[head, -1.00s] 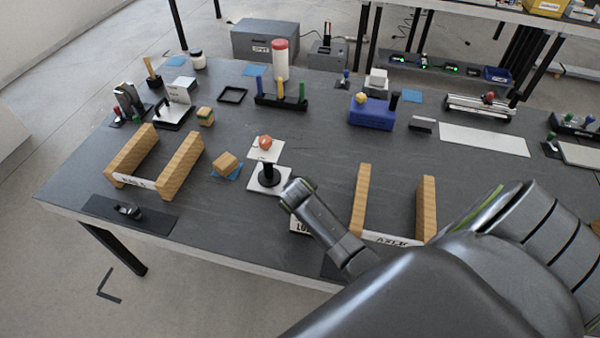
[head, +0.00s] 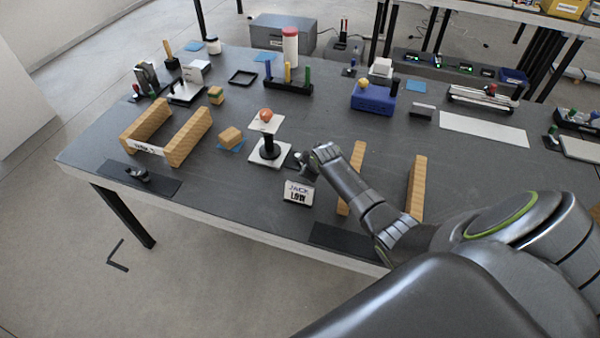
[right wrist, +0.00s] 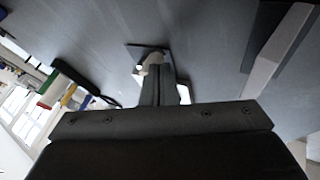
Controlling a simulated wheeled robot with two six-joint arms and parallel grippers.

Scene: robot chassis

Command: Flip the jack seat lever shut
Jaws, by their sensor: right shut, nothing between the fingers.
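The jack (head: 269,149) is a black post on a white base, with a white top plate carrying an orange ball. I cannot clearly make out the seat lever. My right gripper (head: 304,160) is just right of the jack's base, low over the table. It also shows in the right wrist view (right wrist: 157,82), shut and empty. A pale rounded piece (right wrist: 151,58) on a dark plate shows right by its fingertips, partly hidden by them; whether they touch is unclear. My left gripper is out of view.
Wooden rails stand left (head: 186,137) and right (head: 351,178) of the jack. A wooden block (head: 230,138) is close by on the left. A dark mat (head: 345,242) lies at the front edge.

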